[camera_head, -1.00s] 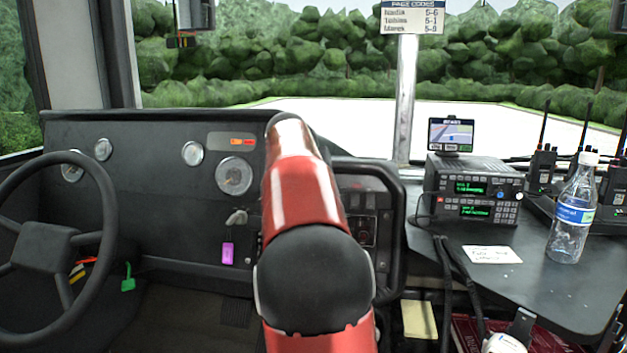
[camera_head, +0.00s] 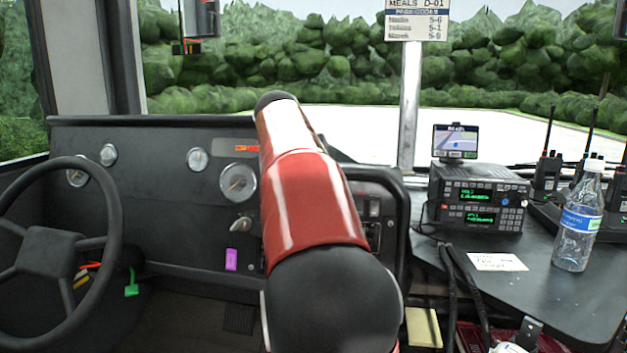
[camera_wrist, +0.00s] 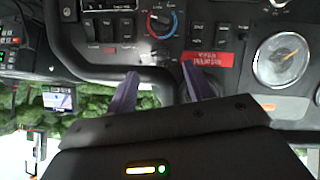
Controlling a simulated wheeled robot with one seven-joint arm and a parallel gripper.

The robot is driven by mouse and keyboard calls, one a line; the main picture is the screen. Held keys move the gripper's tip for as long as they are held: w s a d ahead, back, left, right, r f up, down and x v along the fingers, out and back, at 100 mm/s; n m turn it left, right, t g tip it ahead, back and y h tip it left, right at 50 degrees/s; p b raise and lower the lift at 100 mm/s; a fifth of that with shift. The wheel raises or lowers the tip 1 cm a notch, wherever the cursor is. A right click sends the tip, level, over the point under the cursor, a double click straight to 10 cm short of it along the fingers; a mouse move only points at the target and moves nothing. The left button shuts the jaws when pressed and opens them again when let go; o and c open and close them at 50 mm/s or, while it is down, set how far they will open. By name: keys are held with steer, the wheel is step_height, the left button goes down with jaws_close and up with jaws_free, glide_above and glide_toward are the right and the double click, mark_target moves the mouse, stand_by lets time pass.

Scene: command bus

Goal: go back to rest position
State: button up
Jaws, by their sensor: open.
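My gripper shows in the wrist view (camera_wrist: 158,88) with its two purple fingers apart and nothing between them. The fingers lie in front of the black dashboard and its dark rail, with a red label (camera_wrist: 209,58) just beyond the right finger. In the head view my red and black arm rises in front of the dashboard (camera_head: 150,190); the gripper itself is hidden there.
A steering wheel (camera_head: 112,228) stands at the left. At the right, a radio unit (camera_head: 480,200), a small screen (camera_head: 455,142), a water bottle (camera_head: 578,225) and handheld radios (camera_head: 547,172) stand on a dark console (camera_head: 545,290). A post (camera_head: 409,100) rises behind the rail.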

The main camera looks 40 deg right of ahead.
steer(key=shift+a, duration=0.1)
stand_by(0.5)
steer(key=s+a+f+n+y, duration=0.4)
steer(key=s+a+f, duration=0.8)
steer(key=a, duration=0.2)
steer(key=s+a+f+n+y, duration=0.3)
steer(key=s+a+f+y, duration=0.1)
steer(key=s+a+f, duration=0.8)
steer(key=s+a, duration=0.1)
steer(key=a, duration=0.2)
steer(key=shift+s+a+n, duration=0.2)
steer(key=shift+s+n, duration=0.05)
steer(key=shift+n, duration=0.15)
